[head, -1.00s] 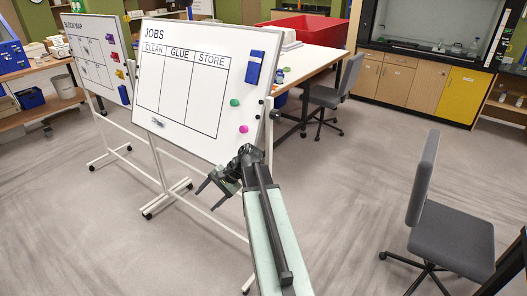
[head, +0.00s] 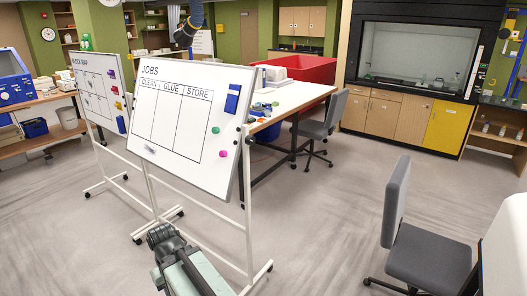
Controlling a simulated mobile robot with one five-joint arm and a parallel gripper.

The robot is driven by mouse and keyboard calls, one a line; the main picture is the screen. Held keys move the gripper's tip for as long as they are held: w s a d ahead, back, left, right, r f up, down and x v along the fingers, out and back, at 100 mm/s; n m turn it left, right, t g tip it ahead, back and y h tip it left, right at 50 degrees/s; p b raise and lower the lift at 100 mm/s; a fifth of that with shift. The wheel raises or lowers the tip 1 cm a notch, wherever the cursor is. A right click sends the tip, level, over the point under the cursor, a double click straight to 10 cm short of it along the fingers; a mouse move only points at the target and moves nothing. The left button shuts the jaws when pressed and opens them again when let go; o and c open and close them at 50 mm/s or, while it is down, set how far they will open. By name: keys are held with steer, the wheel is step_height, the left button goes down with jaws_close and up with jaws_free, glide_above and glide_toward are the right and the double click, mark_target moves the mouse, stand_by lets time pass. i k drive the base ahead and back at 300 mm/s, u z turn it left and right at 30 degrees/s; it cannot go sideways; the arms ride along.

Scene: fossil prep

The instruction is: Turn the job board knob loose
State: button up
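The job board (head: 190,125), a white panel headed JOBS with CLEAN, GLUE and STORE columns, stands tilted on a white wheeled frame left of centre. A small dark knob (head: 249,141) shows at the board's right edge, by the frame's upright. Its turn position is too small to tell. My arm shows at the bottom, below the board, with its dark end part (head: 165,237) low in front of the frame and well apart from the knob. I cannot make out the fingertips, nor whether they are open or shut.
A second board (head: 90,90) headed BLOCK MAP stands to the left. A white-topped table (head: 290,97) with a red tray (head: 300,68) is behind. A grey chair (head: 428,255) stands at the right, another (head: 325,115) by the table. Floor between is clear.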

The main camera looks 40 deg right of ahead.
mark_target(249, 140)
steer(key=k, duration=0.9)
steer(key=z, duration=0.4)
steer(key=i, duration=1.7)
steer(key=u, duration=0.4)
